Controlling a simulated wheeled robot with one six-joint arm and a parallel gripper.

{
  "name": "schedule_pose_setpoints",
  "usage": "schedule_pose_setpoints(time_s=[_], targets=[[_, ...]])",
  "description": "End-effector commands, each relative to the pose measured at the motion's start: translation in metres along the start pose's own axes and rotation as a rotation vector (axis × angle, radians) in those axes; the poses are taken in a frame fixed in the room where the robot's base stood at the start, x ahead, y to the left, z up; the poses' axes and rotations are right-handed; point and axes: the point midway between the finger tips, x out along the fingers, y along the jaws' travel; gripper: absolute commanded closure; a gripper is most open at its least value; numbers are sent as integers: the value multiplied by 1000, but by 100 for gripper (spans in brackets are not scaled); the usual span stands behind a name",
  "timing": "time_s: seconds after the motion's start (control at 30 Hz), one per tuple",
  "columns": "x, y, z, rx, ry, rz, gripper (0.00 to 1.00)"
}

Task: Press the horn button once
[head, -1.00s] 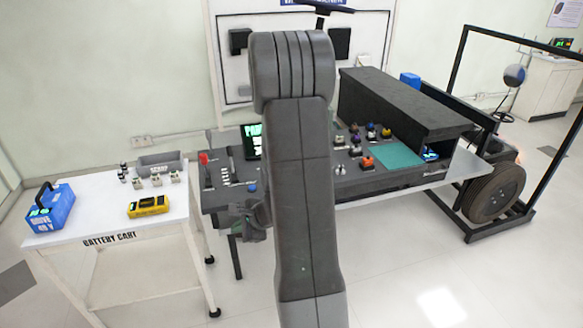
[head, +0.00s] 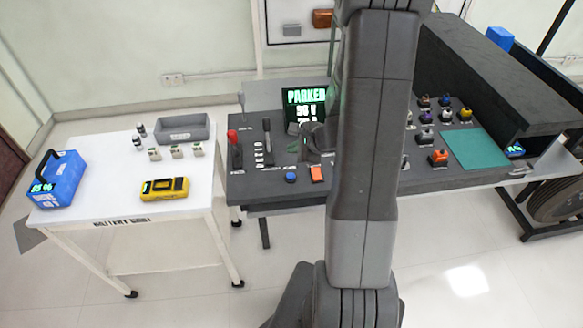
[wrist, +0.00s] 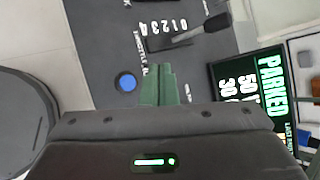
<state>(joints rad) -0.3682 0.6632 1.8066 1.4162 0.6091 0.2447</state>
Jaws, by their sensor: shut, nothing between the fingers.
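The blue button also shows in the wrist view (wrist: 127,82), left of my fingertips. My gripper (wrist: 166,82) is shut and empty, above the console and apart from the button. In the head view my arm hides part of the console and most of the gripper.
A red-handled lever (head: 233,138) and a black lever (head: 267,130) stand left of the lit PARKED screen (head: 304,103). Several coloured knobs lie right of my arm. A white cart (head: 105,198) carries a blue battery (head: 57,180) and a yellow meter (head: 165,188).

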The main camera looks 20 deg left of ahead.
Motion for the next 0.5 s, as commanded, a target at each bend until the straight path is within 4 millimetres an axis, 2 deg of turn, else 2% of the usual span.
schedule_pose_setpoints(time_s=[0.5], targets=[[5, 4, -4, 0, 0, 0, 100]])
